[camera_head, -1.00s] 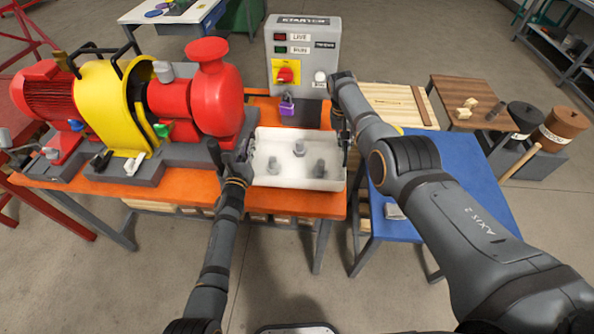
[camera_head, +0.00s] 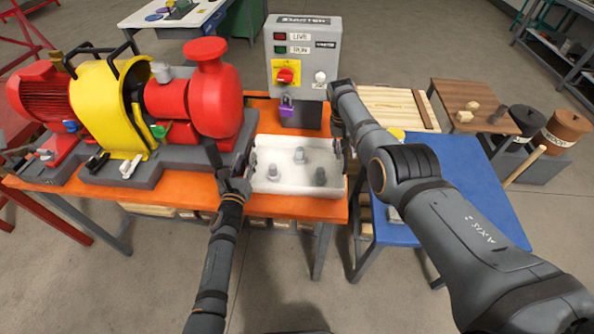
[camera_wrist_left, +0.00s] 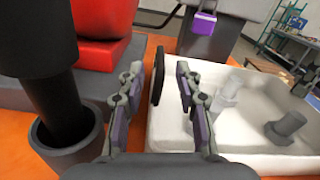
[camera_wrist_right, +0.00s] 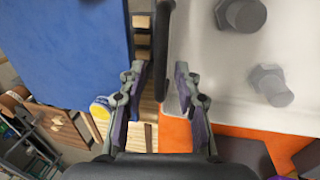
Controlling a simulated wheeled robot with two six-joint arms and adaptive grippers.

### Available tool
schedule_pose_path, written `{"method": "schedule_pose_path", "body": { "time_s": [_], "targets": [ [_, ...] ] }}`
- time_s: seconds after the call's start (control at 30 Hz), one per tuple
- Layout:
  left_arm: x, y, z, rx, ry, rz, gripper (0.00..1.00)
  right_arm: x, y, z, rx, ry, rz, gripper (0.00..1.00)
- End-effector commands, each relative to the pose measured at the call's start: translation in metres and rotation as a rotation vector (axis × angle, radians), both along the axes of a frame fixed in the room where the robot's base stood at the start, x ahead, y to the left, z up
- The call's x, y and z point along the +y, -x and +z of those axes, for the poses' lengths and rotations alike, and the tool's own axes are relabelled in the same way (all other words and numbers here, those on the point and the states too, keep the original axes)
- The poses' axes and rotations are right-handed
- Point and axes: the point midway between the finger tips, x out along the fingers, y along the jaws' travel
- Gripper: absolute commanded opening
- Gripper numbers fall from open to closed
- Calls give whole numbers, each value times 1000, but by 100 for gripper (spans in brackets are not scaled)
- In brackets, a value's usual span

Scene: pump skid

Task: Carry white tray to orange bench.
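The white tray (camera_head: 262,185) sits on the orange bench (camera_head: 300,207), right of the pump, with grey bolts inside. My left gripper (camera_head: 232,170) is at the tray's left end. In the left wrist view its fingers (camera_wrist_left: 158,85) are apart, with the upright black handle (camera_wrist_left: 157,75) showing between them. My right gripper (camera_head: 341,143) is at the tray's right end, partly hidden by its arm in the head view. In the right wrist view its fingers (camera_wrist_right: 161,88) are apart, with the other black handle (camera_wrist_right: 163,50) between them. I cannot see either finger pair touching a handle.
The red and yellow pump set (camera_head: 120,105) fills the bench's left part. A starter box (camera_head: 305,60) with a purple padlock (camera_head: 287,108) stands behind the tray. A blue table (camera_head: 455,190) is close on the right, with a wooden pallet (camera_head: 395,105) behind it.

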Motion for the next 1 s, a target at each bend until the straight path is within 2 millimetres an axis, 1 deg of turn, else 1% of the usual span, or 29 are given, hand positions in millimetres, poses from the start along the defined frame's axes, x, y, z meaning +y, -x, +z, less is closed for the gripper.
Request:
{"method": "schedule_pose_path", "body": {
  "time_s": [0.03, 0.2, 0.3, 0.4, 0.5, 0.63, 0.73, 0.87, 0.9, 1.0],
  "targets": [
    [2, 15, -2, 3, 0, 0, 34, 0, 0, 0, 0, 0, 0, 33],
    [8, 55, -1, 2, 1, 0, 34, 0, 0, 0, 0, 0, 0, 33],
    [11, 73, -1, 2, 1, 1, 34, 0, 0, 0, 0, 0, 0, 33],
    [13, 84, 0, 1, 1, 0, 34, 0, 0, 0, 0, 0, 0, 33],
    [14, 89, 1, -1, 1, 0, 34, 0, 0, 0, 0, 0, 0, 33],
    [14, 90, 1, -1, 1, -1, 34, 0, 0, 1, -1, 0, 0, 33],
    [14, 89, 1, -1, 1, -1, 34, 2, -1, 8, -2, 0, 0, 33],
    [14, 89, 1, -1, 1, 0, 34, 6, -2, 31, -5, 0, -1, 33],
    [14, 89, 1, -1, 1, 0, 34, 8, -3, 42, -6, 0, -1, 33],
    [14, 89, 1, -1, 1, 0, 34, 13, -4, 68, -5, 0, 1, 33]
  ]
}}
